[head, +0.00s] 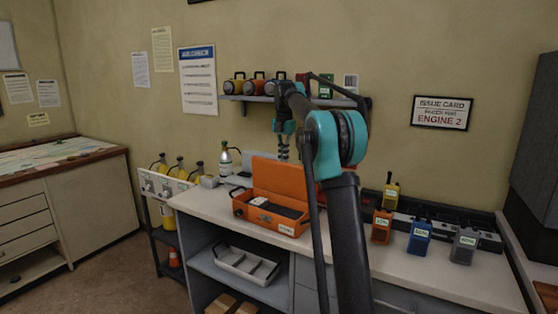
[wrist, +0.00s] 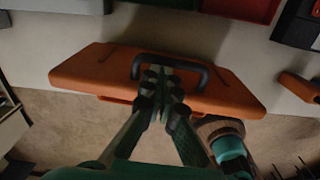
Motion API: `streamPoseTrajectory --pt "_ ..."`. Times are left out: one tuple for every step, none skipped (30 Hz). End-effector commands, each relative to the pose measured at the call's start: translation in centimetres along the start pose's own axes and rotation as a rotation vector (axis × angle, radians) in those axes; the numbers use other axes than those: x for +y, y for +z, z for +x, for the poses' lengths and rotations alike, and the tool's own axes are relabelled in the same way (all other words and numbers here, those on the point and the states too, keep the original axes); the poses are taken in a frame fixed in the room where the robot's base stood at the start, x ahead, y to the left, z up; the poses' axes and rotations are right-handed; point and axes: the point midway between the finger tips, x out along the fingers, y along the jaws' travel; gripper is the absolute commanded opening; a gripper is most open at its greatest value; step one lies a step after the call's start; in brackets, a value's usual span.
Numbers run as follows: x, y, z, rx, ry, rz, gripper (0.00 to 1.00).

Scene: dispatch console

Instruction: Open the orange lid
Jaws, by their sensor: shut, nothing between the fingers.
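The orange case (head: 281,223) sits on the counter, open. Its orange lid (head: 279,178) stands raised at the back, and dark and white contents show in the base. My gripper (head: 283,157) is at the raised lid's top edge in the head view; contact is unclear. In the wrist view my gripper (wrist: 166,72) is shut and empty. Its fingertips overlap a black handle (wrist: 205,73) on an orange panel (wrist: 85,72), which appears to be the lid. Whether they touch the handle cannot be told.
Handheld radios (head: 418,238) stand right of the case. A wall shelf (head: 256,98) with lamps hangs behind my arm. Yellow cylinders (head: 180,168) stand to the left. The counter's front edge (head: 215,216) is bare, and a grey tray (head: 243,267) lies below.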

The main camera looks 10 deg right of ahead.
Motion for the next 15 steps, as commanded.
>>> streamPoseTrajectory --pt "0.0 0.5 0.1 0.0 0.0 0.001 0.0" --pt "0.0 0.7 0.2 0.0 0.0 0.001 0.0" --pt "0.0 1.0 0.2 0.0 0.0 0.001 0.0" --pt "0.0 1.1 0.3 0.0 0.0 0.001 0.0" --pt "0.0 1.3 0.3 0.0 0.0 0.001 0.0" --pt "0.0 1.5 0.4 0.0 0.0 0.001 0.0" --pt "0.0 1.6 0.5 0.0 0.0 0.001 0.0" --pt "0.1 1.8 0.5 0.0 0.0 0.001 0.0" --pt "0.1 1.9 0.6 0.0 0.0 0.001 0.0" --pt "0.1 2.0 0.6 0.0 0.0 0.001 0.0" --pt "0.1 2.1 0.6 0.0 0.0 0.0 0.0" --pt "0.0 2.1 0.6 0.0 0.0 0.0 0.0" --pt "0.0 2.2 0.7 0.0 0.0 0.0 0.0" --pt "0.0 2.2 0.7 0.0 0.0 0.0 0.0" --pt "0.0 2.2 0.7 0.0 0.0 0.0 0.0"
